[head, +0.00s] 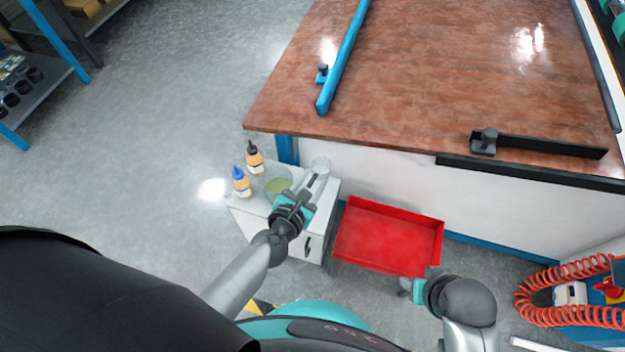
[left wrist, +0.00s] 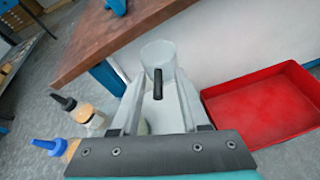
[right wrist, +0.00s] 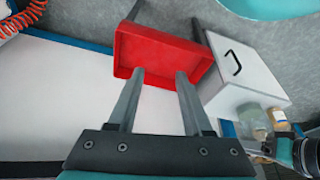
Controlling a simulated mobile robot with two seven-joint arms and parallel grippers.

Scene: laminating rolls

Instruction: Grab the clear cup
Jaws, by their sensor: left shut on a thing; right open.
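The clear cup (head: 320,165) is at the back right of the small white cabinet's top, and it also shows in the left wrist view (left wrist: 158,56). My left gripper (head: 315,182) is shut on the cup, with its fingers on either side of it. A short black bar (left wrist: 157,84) shows between these fingers, just in front of the cup; I cannot tell if it is the cup's handle. Whether the cup touches the cabinet top is unclear. My right gripper (right wrist: 158,75) is open and empty, in front of the red tray.
A glass beaker with greenish liquid (head: 277,186) stands close left of my left gripper. Blue-capped (head: 241,184) and black-capped (head: 254,158) bottles stand beside it. The red tray (head: 388,237) is right of the white cabinet (head: 250,227). The brown table (head: 430,75) rises behind.

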